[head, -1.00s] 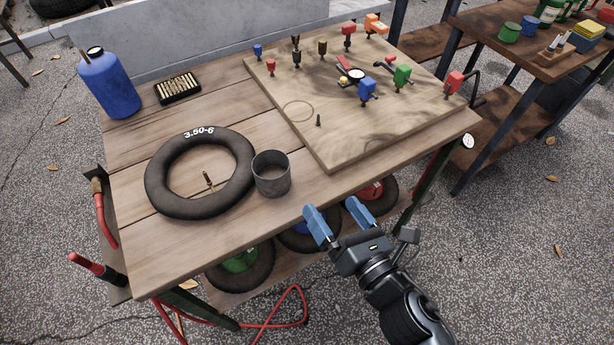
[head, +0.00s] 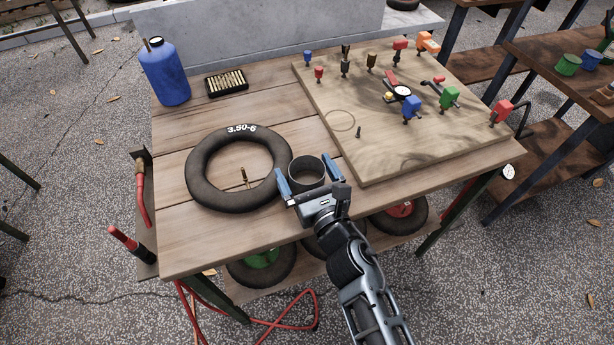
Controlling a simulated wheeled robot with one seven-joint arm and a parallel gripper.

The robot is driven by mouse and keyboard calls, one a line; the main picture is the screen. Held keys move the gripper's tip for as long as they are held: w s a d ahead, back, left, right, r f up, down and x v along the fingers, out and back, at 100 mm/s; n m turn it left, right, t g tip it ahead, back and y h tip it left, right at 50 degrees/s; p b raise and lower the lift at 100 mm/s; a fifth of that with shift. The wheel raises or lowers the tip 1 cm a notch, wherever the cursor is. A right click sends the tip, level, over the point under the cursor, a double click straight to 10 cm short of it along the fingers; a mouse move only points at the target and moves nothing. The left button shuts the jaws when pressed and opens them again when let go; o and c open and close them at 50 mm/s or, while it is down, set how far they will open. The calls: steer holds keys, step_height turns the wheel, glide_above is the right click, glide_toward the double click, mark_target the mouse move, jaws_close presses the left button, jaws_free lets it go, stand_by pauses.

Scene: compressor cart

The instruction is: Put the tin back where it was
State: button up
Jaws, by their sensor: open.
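The tin (head: 308,169) is a grey, open-topped metal cup standing upright on the wooden bench top, just right of the black inner tube marked 3.50-6 (head: 207,191). My gripper (head: 308,176) is open, with its blue fingers on the left and right sides of the tin. I cannot tell whether the fingers touch it. My gripper hides the tin's lower front. A drawn ring (head: 342,120) marks the board (head: 375,165) behind and right of the tin, and it is empty.
A small dark peg (head: 359,132) stands on the board near the ring. Several coloured fittings stand farther back, including a green one (head: 449,97). A blue bottle (head: 166,75) and a tray of small brass parts (head: 227,83) are at the back left. Bare planks (head: 275,107) lie between.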

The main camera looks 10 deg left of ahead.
steer(key=shift+w+a, duration=0.35)
steer(key=shift+w, duration=0.25)
steer(key=c, duration=1.1)
steer(key=shift+r, duration=0.1)
